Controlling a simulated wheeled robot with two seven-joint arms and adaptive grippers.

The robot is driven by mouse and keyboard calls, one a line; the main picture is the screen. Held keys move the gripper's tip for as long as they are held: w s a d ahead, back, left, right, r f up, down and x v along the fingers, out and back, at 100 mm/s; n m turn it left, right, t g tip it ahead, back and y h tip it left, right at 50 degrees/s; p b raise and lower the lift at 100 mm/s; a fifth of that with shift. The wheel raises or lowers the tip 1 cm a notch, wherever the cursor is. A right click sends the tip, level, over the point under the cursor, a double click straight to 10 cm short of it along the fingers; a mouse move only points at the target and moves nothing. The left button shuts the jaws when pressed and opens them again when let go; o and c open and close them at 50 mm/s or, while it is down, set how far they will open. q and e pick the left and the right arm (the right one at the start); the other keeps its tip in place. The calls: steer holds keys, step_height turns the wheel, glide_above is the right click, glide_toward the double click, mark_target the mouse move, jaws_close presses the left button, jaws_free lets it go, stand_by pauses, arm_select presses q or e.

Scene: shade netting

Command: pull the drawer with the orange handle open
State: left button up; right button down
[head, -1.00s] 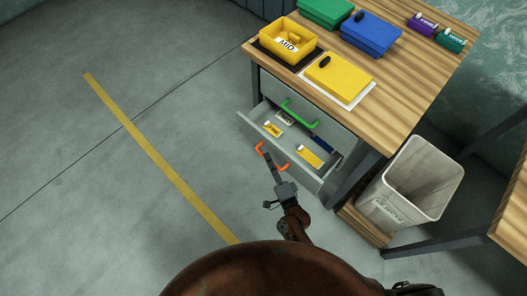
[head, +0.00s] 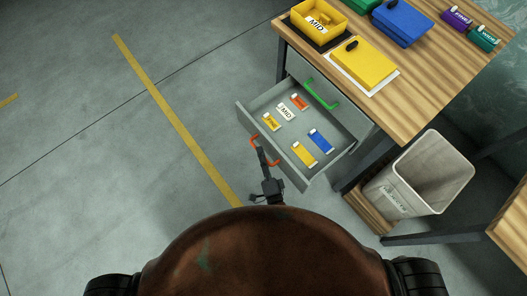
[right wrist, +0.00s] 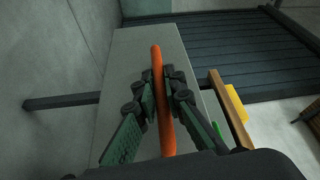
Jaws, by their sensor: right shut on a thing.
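The drawer (head: 243,122) with the orange handle (head: 254,141) stands well out from the bench in the head view. Inside it lie several small labelled pieces, among them a blue one (head: 320,141), an orange one (head: 299,102) and a white MID tag (head: 286,112). My right gripper (head: 261,148) is at the front of the drawer, shut on the orange handle. In the right wrist view the handle (right wrist: 164,100) runs between both fingers of the right gripper (right wrist: 163,92), in front of the grey drawer face. My left gripper is not in view.
A green handle (head: 320,94) belongs to the closed drawer above. The wooden bench top (head: 420,85) holds a yellow MID bin (head: 318,17) and yellow and blue boxes. A waste bin (head: 425,175) stands right of the drawer. The floor to the left is clear.

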steer(key=shift+a, duration=0.1)
steer(key=c, duration=2)
jaws_free()
steer(key=v, duration=0.7)
steer(key=shift+s, duration=0.2)
steer(key=shift+d, duration=0.2)
